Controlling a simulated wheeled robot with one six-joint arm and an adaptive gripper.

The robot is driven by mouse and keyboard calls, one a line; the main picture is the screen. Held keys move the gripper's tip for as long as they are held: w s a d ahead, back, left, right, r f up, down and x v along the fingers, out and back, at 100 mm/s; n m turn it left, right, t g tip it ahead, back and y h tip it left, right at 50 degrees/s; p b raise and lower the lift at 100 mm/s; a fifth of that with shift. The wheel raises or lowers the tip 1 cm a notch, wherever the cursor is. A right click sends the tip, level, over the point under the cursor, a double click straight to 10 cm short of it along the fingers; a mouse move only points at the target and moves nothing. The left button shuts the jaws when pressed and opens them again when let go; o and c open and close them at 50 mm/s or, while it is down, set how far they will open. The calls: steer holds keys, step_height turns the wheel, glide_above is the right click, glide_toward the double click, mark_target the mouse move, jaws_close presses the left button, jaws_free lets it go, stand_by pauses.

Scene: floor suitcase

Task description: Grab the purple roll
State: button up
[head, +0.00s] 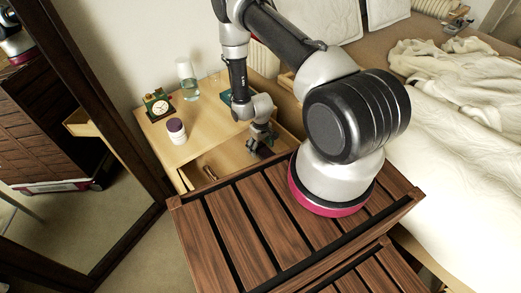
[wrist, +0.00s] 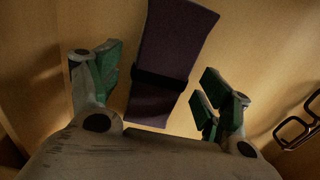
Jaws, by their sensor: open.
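The purple roll (wrist: 178,40) lies on the light wooden drawer bottom in the wrist view, with a dark band around its middle. It is long and slightly tilted. My gripper (wrist: 160,82) is open, with green-padded fingers on either side of the roll and gaps between pads and roll. The roll's near end reaches close to the gripper's palm. In the head view my gripper (head: 260,143) points down into the open drawer (head: 187,178) of the nightstand; I cannot make out the roll there.
Dark-framed glasses (wrist: 298,128) lie right of the roll in the wrist view. On the nightstand top (head: 205,118) stand a clock (head: 160,106), a purple-and-white jar (head: 176,131) and a glass carafe (head: 188,85). A bed (head: 450,130) is at right, a mirror (head: 75,150) at left.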

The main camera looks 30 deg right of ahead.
steer(key=shift+f, duration=0.25)
steer(key=c, duration=1)
